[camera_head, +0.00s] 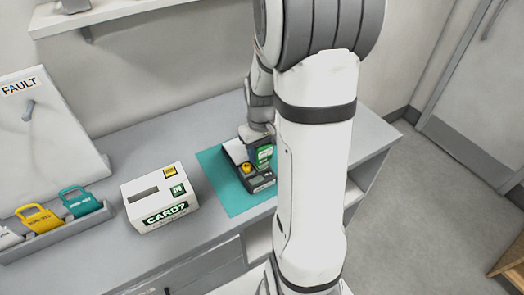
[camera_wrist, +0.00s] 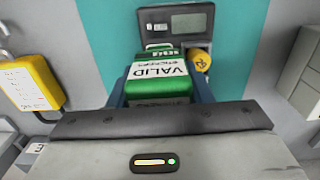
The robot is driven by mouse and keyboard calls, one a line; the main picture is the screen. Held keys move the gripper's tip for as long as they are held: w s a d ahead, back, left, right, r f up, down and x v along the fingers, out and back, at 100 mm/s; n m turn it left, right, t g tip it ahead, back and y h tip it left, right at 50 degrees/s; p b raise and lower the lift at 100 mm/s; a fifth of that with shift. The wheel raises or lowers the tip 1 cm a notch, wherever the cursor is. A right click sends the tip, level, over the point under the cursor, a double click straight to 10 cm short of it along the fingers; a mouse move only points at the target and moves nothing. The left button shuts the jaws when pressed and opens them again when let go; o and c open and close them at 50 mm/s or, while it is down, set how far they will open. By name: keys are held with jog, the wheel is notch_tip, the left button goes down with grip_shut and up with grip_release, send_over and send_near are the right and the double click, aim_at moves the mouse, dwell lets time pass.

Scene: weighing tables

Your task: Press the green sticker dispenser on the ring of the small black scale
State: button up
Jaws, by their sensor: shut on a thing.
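My gripper (camera_head: 262,146) is shut on the green sticker dispenser (camera_head: 263,155), which has a white label reading VALID in the wrist view (camera_wrist: 158,82). My blue fingers (camera_wrist: 160,92) stand on both sides of it. The small black scale (camera_head: 262,182) lies on a teal mat, and its grey display shows in the wrist view (camera_wrist: 186,22). The dispenser's far end is close to the scale body. The ring is hidden, so I cannot tell whether the dispenser touches it. A yellow knob (camera_wrist: 198,60) is beside the dispenser.
The teal mat (camera_head: 215,174) lies on the grey table. A white CARD? box (camera_head: 140,197) stands left of it. A rack of coloured tags (camera_head: 62,222) and a FAULT board (camera_head: 45,130) are farther left. A yellow labelled item (camera_wrist: 30,84) is at the left in the wrist view.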

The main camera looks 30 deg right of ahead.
jog(key=shift+r+p, duration=1.75)
jog(key=shift+r, duration=1)
